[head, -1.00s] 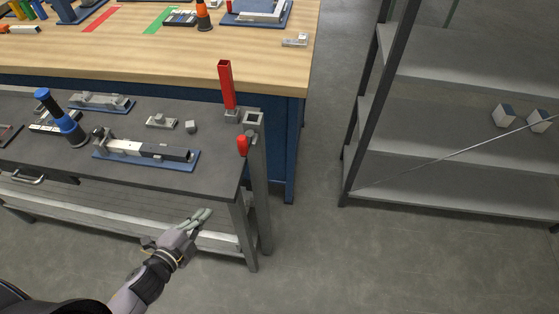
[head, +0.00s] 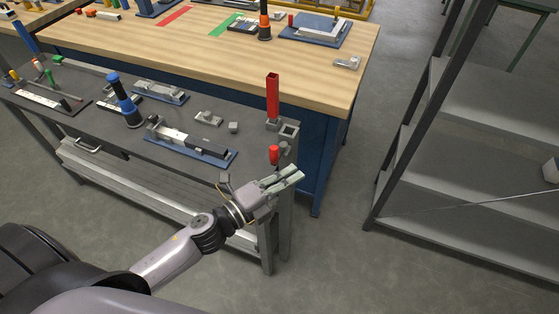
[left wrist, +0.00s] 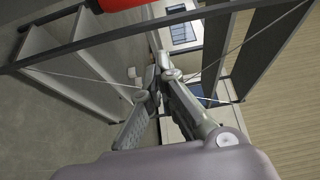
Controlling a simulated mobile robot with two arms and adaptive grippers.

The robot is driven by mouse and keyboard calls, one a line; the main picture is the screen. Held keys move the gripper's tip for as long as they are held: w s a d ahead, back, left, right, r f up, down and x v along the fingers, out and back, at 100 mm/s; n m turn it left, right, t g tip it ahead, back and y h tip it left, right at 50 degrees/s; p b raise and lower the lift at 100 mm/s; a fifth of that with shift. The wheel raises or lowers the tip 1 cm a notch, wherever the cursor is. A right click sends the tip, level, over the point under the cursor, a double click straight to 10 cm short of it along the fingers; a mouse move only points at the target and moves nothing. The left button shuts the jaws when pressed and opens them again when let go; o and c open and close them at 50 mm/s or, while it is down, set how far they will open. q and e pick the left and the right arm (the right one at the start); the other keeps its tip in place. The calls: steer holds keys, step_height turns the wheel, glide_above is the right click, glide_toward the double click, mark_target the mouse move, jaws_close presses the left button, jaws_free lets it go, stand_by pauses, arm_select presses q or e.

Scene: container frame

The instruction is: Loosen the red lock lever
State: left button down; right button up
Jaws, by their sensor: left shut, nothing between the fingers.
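A small red lever (head: 274,155) shows at the right front corner of the dark grey bench, on a grey post beside a square socket (head: 289,131). A taller red upright bar (head: 272,97) stands just behind it. I cannot tell for certain which red part is the lock lever. My left gripper (head: 293,175) is shut and empty, just in front of and below the small red lever in the head view. In the left wrist view the gripper (left wrist: 152,85) points away, and a red part (left wrist: 118,4) is cut off at the top edge. My right gripper is not in view.
The dark bench (head: 80,125) carries a blue-and-black cylinder (head: 124,100), a blue-based fixture (head: 190,142) and small metal parts. A wooden-topped table (head: 330,85) stands behind. A grey shelf rack (head: 490,140) is at right, with open floor between.

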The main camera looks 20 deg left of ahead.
arm_select(q)
steer(key=a, duration=0.1)
steer(key=w+a, duration=0.1)
steer(key=a+p, duration=0.1)
steer(key=shift+w+a, duration=0.2)
steer(key=shift+w, duration=0.15)
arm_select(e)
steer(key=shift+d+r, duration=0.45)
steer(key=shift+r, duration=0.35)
arm_select(q)
steer(key=shift+f, duration=0.1)
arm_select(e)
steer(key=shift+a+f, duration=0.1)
arm_select(q)
steer(key=shift+a+m+g+h+b, duration=0.4)
steer(key=shift+a+m+h, duration=0.1)
steer(key=shift+h, duration=0.2)
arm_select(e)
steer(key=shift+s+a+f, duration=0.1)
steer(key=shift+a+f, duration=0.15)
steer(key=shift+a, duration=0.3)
